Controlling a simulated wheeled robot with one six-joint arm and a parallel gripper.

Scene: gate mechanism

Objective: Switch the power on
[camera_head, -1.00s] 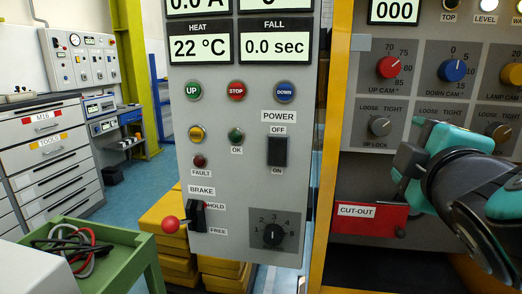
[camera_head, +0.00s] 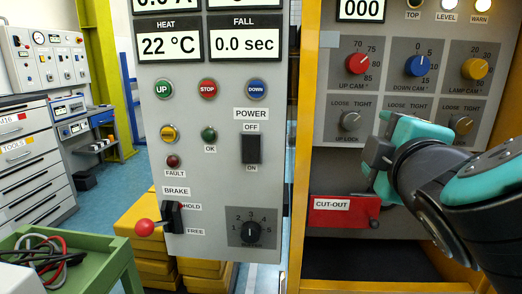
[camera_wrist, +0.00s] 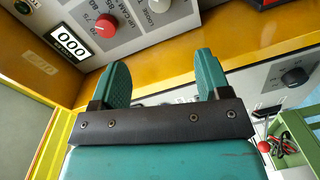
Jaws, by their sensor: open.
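The power switch (camera_head: 250,150) is a black rocker on the grey control panel (camera_head: 215,235) in the head view. OFF is printed above it and ON below it; I cannot tell which side is pressed. My gripper (camera_head: 372,155) is to the right of the switch, apart from it, in front of the neighbouring cabinet's knobs and above the red cut-out. In the wrist view my gripper (camera_wrist: 161,72) has two teal fingers spread wide with nothing between them. I cannot make out the power switch in the wrist view.
A brake lever with a red ball (camera_head: 145,228) sticks out at the panel's lower left. A yellow frame post (camera_head: 302,150) stands between the panel and the cabinet. The red cut-out (camera_head: 345,209) is below my gripper. A green cart (camera_head: 105,265) with cables is at lower left.

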